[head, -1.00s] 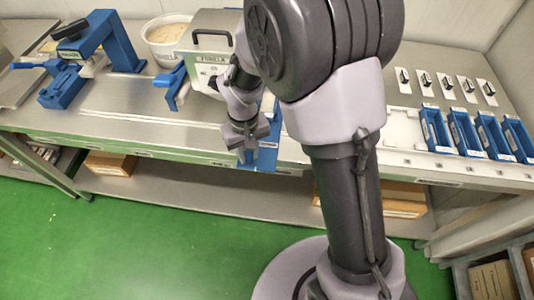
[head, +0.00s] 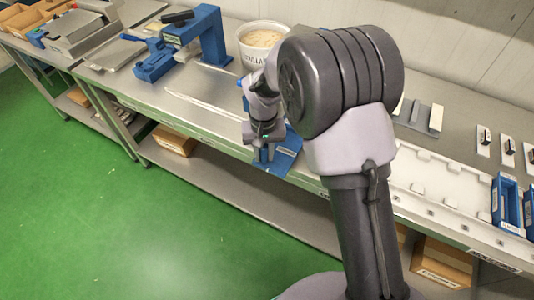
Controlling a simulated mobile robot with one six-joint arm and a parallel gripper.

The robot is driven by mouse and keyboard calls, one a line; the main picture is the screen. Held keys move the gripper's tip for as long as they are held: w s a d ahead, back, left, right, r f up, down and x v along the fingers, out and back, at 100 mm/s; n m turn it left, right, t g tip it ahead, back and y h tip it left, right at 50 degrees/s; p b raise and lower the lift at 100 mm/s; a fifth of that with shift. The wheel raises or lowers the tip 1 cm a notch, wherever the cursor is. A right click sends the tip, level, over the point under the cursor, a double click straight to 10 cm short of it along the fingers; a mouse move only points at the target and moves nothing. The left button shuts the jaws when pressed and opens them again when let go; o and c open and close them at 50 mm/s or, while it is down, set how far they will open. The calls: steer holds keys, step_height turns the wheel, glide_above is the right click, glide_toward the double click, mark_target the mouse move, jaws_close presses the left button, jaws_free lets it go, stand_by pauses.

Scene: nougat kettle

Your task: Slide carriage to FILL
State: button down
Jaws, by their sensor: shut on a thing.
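My gripper (head: 267,139) is shut at the front edge of the steel bench (head: 228,116). It points down onto a blue piece (head: 288,158), which looks like the carriage. The gripper and my arm hide the exact grip and much of that piece. A white tub of beige mass (head: 262,39) stands behind my gripper at the back of the bench. My arm covers the bench right of the tub. I cannot make out a FILL mark.
A blue press-like stand (head: 208,35) is left of the tub. A white rail with stops (head: 437,197) and blue trays (head: 507,205) lie to the right. Cardboard boxes (head: 174,140) sit on the lower shelf. The green floor (head: 150,220) in front is clear.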

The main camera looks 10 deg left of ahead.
steer(key=c, duration=1.2)
jaws_free()
step_height(320, 180, up, 18)
steer(key=p, duration=0.5)
steer(key=shift+f, duration=0.25)
